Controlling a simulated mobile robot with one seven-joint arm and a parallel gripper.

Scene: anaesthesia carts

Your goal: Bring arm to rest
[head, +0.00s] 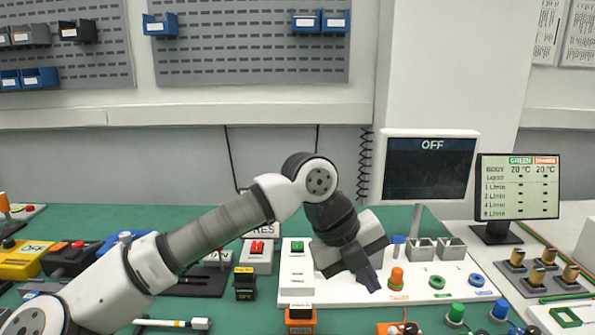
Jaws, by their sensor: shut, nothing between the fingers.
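My arm reaches in from the lower left of the head view and bends down at the wrist. My gripper (370,281) points down and to the right over the white panel (336,293). Its dark fingers are together with nothing between them. The gripper hides part of the panel behind it. I cannot tell whether the fingertips touch the panel.
An orange knob (397,278) stands just right of my gripper, with green and blue rings further right. Grey open boxes (452,249) sit behind them. A monitor reading OFF (430,168) stands behind. Several devices crowd the green table (120,218).

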